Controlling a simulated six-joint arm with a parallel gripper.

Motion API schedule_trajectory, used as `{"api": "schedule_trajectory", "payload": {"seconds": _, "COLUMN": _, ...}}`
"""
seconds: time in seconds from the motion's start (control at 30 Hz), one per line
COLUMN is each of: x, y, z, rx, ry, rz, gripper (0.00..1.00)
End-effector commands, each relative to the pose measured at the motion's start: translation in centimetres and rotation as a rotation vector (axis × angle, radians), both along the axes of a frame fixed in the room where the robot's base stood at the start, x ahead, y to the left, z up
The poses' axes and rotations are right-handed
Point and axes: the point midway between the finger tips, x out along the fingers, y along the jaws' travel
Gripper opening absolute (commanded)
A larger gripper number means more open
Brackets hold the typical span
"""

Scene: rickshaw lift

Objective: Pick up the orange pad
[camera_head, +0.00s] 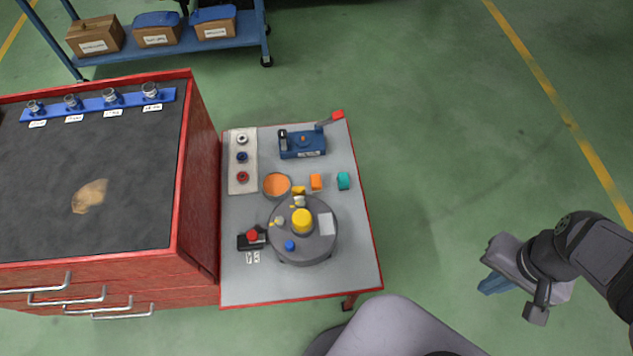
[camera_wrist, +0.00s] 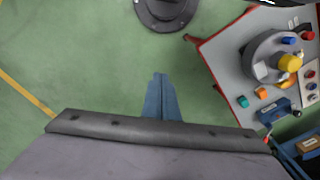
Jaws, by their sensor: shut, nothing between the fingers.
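The orange pad (camera_head: 316,182) is a small orange block on the grey table (camera_head: 350,262), between an orange-topped round dish and a teal block. In the wrist view the orange pad (camera_wrist: 262,93) lies at the right, near the table's edge. My gripper (camera_head: 491,286) is off to the right of the table, over the green floor and well apart from the pad. In the wrist view my gripper (camera_wrist: 161,78) shows its blue fingers together, with nothing held.
A teal block (camera_head: 343,181) sits right of the pad, the orange dish (camera_head: 276,185) left. A round grey turntable (camera_head: 318,245) with a yellow knob stands in front, a blue device (camera_head: 302,143) behind. A red cabinet (camera_head: 196,200) borders the table's left. Floor under my gripper is clear.

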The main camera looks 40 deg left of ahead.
Motion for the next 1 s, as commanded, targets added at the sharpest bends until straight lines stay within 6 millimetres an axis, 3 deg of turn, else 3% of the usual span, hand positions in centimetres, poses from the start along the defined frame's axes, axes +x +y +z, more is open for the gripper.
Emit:
{"api": "schedule_trajectory", "payload": {"seconds": 0.03, "x": 0.0, "y": 0.0, "z": 0.0, "rx": 0.0, "ry": 0.0, "rz": 0.0, "gripper": 0.02}}
{"api": "schedule_trajectory", "payload": {"seconds": 0.23, "x": 0.0, "y": 0.0, "z": 0.0, "rx": 0.0, "ry": 0.0, "rz": 0.0, "gripper": 0.48}}
{"api": "schedule_trajectory", "payload": {"seconds": 0.57, "x": 0.2, "y": 0.1, "z": -0.2, "rx": 0.0, "ry": -0.002, "rz": 0.005, "gripper": 0.48}}
{"api": "schedule_trajectory", "payload": {"seconds": 0.73, "x": 2.3, "y": 1.5, "z": -1.9, "rx": -0.005, "ry": -0.022, "rz": 0.053, "gripper": 0.48}}
{"api": "schedule_trajectory", "payload": {"seconds": 0.87, "x": 5.7, "y": 4.4, "z": -4.4, "rx": -0.009, "ry": -0.058, "rz": 0.133, "gripper": 0.48}}
{"api": "schedule_trajectory", "payload": {"seconds": 1.0, "x": 10.1, "y": 10.0, "z": -7.9, "rx": -0.006, "ry": -0.116, "rz": 0.251, "gripper": 0.48}}
